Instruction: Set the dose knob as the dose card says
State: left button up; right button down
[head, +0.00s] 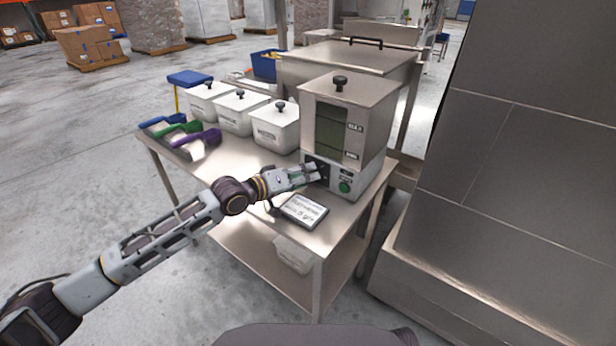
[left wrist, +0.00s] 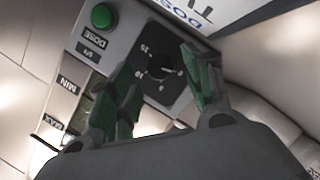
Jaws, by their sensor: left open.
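The dispenser (head: 345,120) is a steel box with a dark window, standing at the table's right end. Its dose knob (left wrist: 160,67) is black, on a black dial plate with white marks, in the left wrist view; most of the dial's numbers are too small or covered to read. My left gripper (head: 306,175) is in front of the dial, its green fingers (left wrist: 165,90) open on either side of the knob, with no clear contact. The dose card (head: 304,211) lies on the table below; its small lettering I cannot read surely. My right gripper is out of view.
A green button (head: 344,186) sits beside the dial and shows in the left wrist view (left wrist: 102,16). White lidded bins (head: 274,128) and coloured scoops (head: 190,135) stand left on the steel table (head: 235,180). A large steel housing (head: 520,180) is at right.

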pick_arm(q)
jog(key=shift+x, duration=0.9)
jog(key=shift+c, duration=0.2)
jog(key=c, duration=1)
